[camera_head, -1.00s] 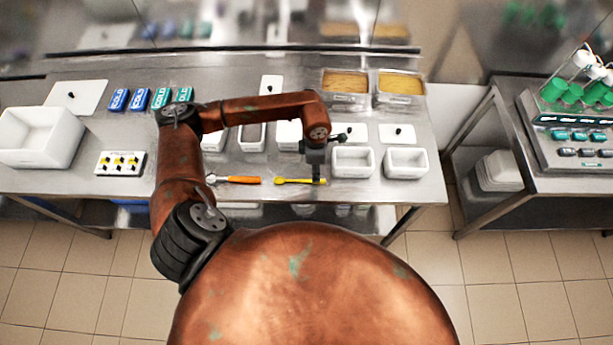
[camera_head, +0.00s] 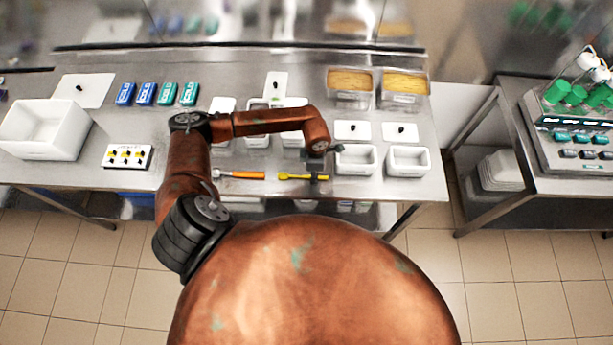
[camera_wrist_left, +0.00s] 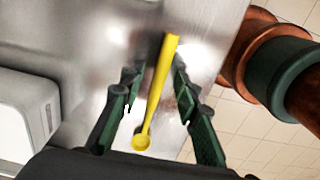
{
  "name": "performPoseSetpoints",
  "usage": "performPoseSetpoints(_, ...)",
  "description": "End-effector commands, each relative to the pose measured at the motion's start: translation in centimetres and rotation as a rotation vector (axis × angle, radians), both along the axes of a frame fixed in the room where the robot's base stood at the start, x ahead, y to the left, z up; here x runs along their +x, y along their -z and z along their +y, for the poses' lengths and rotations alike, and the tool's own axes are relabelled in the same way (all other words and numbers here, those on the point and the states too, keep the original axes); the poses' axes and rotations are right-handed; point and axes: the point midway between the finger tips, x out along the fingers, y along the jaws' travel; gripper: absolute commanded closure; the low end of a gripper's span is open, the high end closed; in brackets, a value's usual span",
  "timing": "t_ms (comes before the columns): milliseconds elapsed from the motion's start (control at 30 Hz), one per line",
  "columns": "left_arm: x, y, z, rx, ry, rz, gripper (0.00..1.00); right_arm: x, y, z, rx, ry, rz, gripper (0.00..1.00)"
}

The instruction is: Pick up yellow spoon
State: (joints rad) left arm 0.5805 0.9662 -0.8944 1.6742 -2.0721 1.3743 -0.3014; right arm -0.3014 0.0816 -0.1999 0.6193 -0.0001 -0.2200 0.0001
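The yellow spoon (camera_head: 292,177) lies on the steel table near its front edge. In the left wrist view the yellow spoon (camera_wrist_left: 158,88) runs lengthwise between my two fingers, with its round bowl at the bottom. My left gripper (camera_wrist_left: 155,85) is open around the spoon, with a gap on each side. In the head view my left gripper (camera_head: 314,178) points down over the spoon's right part. I cannot tell its exact height above the table. My right gripper is in neither view.
An orange-handled utensil (camera_head: 240,175) lies left of the spoon. White tubs (camera_head: 355,160) stand behind and to the right; one white container (camera_wrist_left: 25,115) is close in the left wrist view. A white block with yellow parts (camera_head: 127,157) and a large white bin (camera_head: 45,130) are at left.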

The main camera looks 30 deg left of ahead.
Motion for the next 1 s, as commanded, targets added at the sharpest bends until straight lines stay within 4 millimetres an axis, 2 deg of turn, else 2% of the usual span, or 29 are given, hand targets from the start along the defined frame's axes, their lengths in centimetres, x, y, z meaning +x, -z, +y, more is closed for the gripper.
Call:
performPoseSetpoints(67,0.0,0.0,0.0,0.0,0.0,0.0,0.77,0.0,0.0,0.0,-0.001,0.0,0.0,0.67)
performPoseSetpoints(400,0.0,-0.1,0.0,-0.001,0.0,-0.001,1.0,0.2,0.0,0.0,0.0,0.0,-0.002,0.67)
performPoseSetpoints(767,0.0,-0.2,0.0,-0.001,0.0,-0.001,1.0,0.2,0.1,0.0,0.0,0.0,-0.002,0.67)
performPoseSetpoints(867,0.1,-0.6,0.0,-0.001,0.001,-0.002,1.0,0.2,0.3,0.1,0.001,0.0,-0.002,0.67)
performPoseSetpoints(1000,0.2,-2.2,0.0,0.0,0.002,-0.006,1.0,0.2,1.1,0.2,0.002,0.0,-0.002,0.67)
